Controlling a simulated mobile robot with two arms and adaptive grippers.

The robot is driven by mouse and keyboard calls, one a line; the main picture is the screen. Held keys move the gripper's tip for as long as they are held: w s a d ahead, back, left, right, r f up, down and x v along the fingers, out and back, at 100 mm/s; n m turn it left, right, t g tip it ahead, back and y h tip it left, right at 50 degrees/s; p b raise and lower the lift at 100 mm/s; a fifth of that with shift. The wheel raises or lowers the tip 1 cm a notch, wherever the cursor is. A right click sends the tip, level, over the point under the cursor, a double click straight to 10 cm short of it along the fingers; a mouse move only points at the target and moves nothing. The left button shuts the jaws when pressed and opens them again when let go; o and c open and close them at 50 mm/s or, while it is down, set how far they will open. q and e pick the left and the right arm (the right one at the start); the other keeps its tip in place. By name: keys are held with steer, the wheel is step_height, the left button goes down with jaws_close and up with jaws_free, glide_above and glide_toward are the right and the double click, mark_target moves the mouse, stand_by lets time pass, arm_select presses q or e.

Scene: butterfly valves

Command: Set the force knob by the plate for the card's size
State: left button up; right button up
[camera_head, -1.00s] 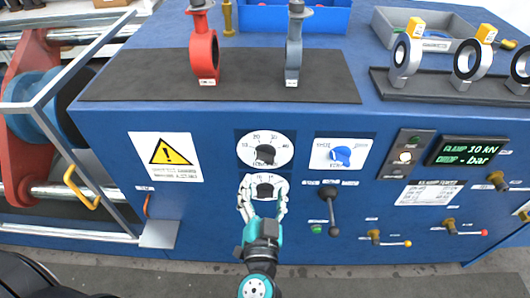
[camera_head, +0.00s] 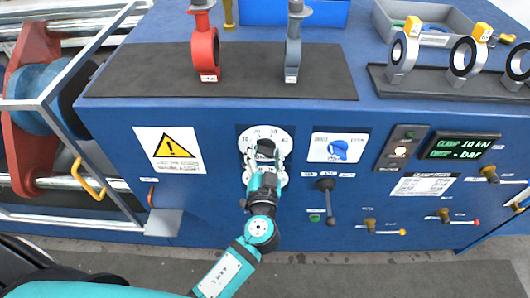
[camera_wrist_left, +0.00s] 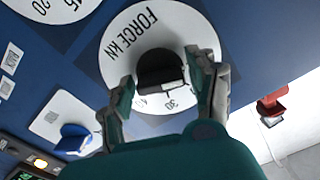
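The force knob (camera_head: 265,147) is black, on a round white dial with numbers on the blue front panel. In the left wrist view the dial (camera_wrist_left: 118,62) reads "FORCE kN" and the knob (camera_wrist_left: 158,70) sits between my fingers. My left gripper (camera_head: 265,158) is open around it; its fingers (camera_wrist_left: 163,88) stand on both sides with small gaps. A lower dial (camera_head: 281,180) is mostly hidden by the gripper. My right gripper is out of view.
A dial with a blue knob (camera_head: 338,150) is right of the force dial. A black lever (camera_head: 328,200) and small valve handles (camera_head: 371,226) stick out lower right. A red valve (camera_head: 206,48) and a grey valve (camera_head: 293,48) stand on the dark mat (camera_head: 140,70) above.

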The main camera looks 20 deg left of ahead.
arm_select(q)
steer(key=c, duration=0.7)
steer(key=shift+m, duration=0.5)
steer(key=m+b, duration=0.1)
steer(key=m, duration=0.5)
steer(key=shift+m, duration=0.3)
steer(key=m, duration=0.5)
steer(key=shift+m+p, duration=0.3)
steer(key=shift+p, duration=0.1)
steer(key=m+p, duration=0.1)
steer(key=m, duration=0.3)
steer(key=shift+m+p, duration=0.3)
steer(key=shift+f, duration=0.1)
